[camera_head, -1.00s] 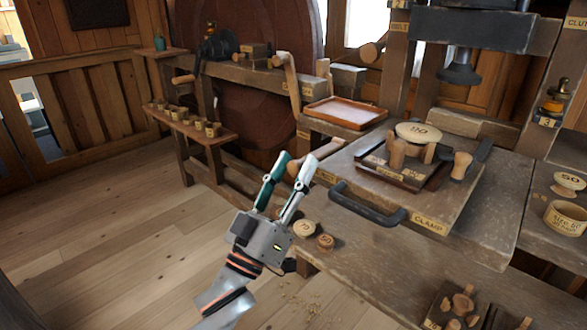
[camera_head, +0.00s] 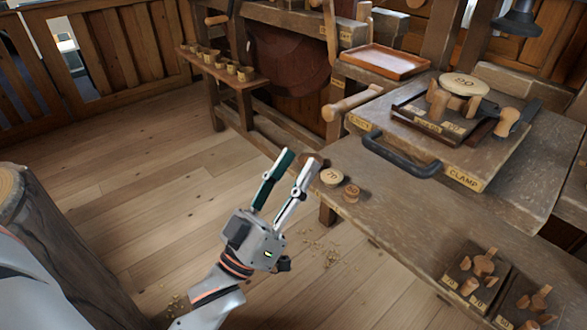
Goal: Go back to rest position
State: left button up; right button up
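My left gripper (camera_head: 300,160) is open, its two fingers parallel with a clear gap and nothing held between them. It is over the floor by the left edge of the workbench (camera_head: 410,215). Two round wooden spools stand on the bench just right of the fingers: a larger pale one marked 70 (camera_head: 331,177) and a smaller, darker one (camera_head: 351,193). A dark brown rounded piece shows behind the fingertips; I cannot tell what it is. My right gripper is not in view.
A clamp board with a black handle (camera_head: 398,158) holds a dark tray with pegs and a pale disc (camera_head: 463,84). An orange-brown tray (camera_head: 385,63) lies behind. Peg holders (camera_head: 478,272) sit at lower right. A thick wooden post (camera_head: 60,240) stands at left.

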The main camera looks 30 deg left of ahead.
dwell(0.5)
